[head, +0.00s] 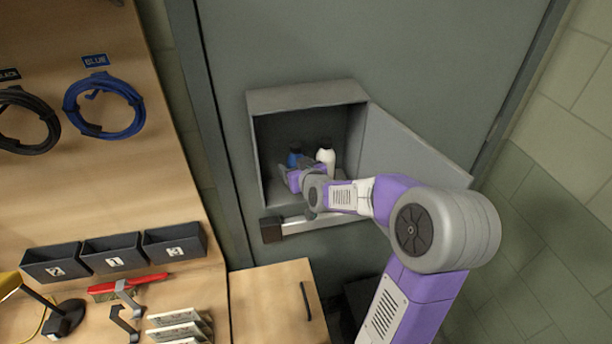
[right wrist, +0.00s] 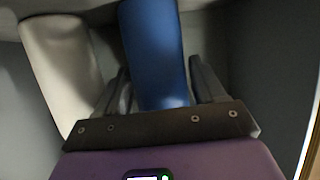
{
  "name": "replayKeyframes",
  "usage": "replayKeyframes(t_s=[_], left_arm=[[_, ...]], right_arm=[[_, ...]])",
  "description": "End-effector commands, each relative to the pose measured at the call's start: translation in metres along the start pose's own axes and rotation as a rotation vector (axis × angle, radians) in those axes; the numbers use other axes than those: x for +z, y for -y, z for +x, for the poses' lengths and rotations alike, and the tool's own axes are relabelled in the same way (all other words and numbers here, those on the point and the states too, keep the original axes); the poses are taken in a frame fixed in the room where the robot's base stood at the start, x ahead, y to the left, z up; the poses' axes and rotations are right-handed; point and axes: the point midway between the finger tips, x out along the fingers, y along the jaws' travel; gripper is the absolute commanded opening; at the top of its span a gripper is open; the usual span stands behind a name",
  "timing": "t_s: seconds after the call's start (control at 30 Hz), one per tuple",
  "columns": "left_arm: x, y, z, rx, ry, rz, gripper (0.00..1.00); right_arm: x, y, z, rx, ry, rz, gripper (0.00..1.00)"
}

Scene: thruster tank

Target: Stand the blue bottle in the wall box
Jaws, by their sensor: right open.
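The wall box (head: 300,98) is a grey open compartment in the grey wall panel. The blue bottle (head: 295,157) is inside it and looks upright. In the right wrist view the blue bottle (right wrist: 153,50) stands between the fingers of my right gripper (right wrist: 162,82), which are open with a finger on each side. In the head view my right gripper (head: 291,176) reaches into the box at the bottle's lower part. The bottle's base is hidden behind the gripper. My left gripper is not in view.
A white bottle (head: 326,157) stands in the box just right of the blue one; it also shows in the right wrist view (right wrist: 62,65). The box door (head: 410,150) is swung open to the right. A wooden pegboard (head: 70,190) with bins and cables is at the left.

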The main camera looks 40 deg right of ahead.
Motion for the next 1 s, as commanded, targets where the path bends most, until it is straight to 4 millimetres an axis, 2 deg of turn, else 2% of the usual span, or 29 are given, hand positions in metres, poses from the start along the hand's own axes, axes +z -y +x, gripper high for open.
replayKeyframes(t_s=[0.3, 0.5, 0.7, 1.0], left_arm=[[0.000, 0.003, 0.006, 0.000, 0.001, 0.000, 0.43], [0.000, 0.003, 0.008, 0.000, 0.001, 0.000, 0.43], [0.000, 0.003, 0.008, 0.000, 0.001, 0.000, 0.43], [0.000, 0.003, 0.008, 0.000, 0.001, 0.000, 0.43]], right_arm=[[0.000, 0.000, -0.059, 0.001, -0.004, 0.001, 0.69], [0.001, -0.001, -0.087, 0.001, -0.001, 0.000, 0.69], [0.001, 0.000, -0.102, 0.000, 0.001, 0.000, 0.69], [0.001, 0.000, -0.105, 0.000, 0.001, 0.000, 0.69]])
